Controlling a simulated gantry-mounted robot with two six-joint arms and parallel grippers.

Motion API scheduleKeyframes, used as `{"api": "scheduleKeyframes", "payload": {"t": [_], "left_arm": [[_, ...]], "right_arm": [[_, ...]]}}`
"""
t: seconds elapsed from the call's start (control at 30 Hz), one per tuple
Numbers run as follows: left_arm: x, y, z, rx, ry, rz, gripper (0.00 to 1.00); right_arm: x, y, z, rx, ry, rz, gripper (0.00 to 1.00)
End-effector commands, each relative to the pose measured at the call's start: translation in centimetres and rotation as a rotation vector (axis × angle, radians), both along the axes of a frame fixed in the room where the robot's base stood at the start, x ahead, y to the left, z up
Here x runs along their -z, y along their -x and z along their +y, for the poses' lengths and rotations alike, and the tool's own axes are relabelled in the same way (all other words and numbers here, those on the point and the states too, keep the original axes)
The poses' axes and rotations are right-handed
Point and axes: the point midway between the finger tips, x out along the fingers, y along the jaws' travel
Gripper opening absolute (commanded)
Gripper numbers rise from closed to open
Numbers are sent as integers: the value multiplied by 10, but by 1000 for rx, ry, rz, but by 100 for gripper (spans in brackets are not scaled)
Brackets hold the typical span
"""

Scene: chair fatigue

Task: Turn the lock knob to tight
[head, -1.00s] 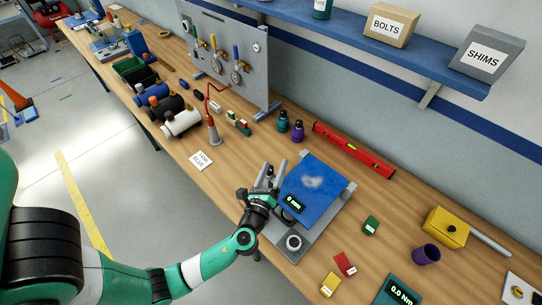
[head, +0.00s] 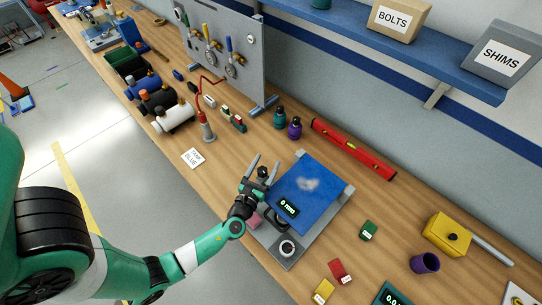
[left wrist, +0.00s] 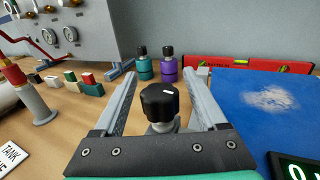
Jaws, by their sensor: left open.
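The black lock knob (left wrist: 160,103) with a white mark on its top stands upright on a metal stem in the left wrist view. In the head view the knob (head: 263,172) sits at the left corner of the fixture with the blue plate (head: 311,180). My left gripper (head: 266,161) is open, with one finger on each side of the knob. Clear gaps show between the knob and both fingers in the left wrist view (left wrist: 163,82). A display on the fixture (head: 288,208) reads 0 mm. My right gripper is not in view.
A teal bottle (head: 280,117) and a purple bottle (head: 295,128) stand behind. A red level (head: 353,149) lies along the wall. A green block (head: 368,230) and purple cup (head: 425,262) are right. Bare bench shows beyond the fixture.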

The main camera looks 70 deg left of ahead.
Motion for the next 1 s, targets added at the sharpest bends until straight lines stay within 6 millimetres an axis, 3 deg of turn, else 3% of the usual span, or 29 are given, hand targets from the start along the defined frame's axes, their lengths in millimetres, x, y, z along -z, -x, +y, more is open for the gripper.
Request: {"api": "scheduleKeyframes", "payload": {"t": [0.33, 0.77, 1.0], "left_arm": [[0, -2, 3, -1, 1, -1, 74], [0, -2, 3, -1, 0, -1, 0], [0, -2, 3, 6, 0, -3, 0]], "right_arm": [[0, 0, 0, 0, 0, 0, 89], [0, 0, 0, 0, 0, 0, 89], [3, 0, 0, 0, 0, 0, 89]]}}
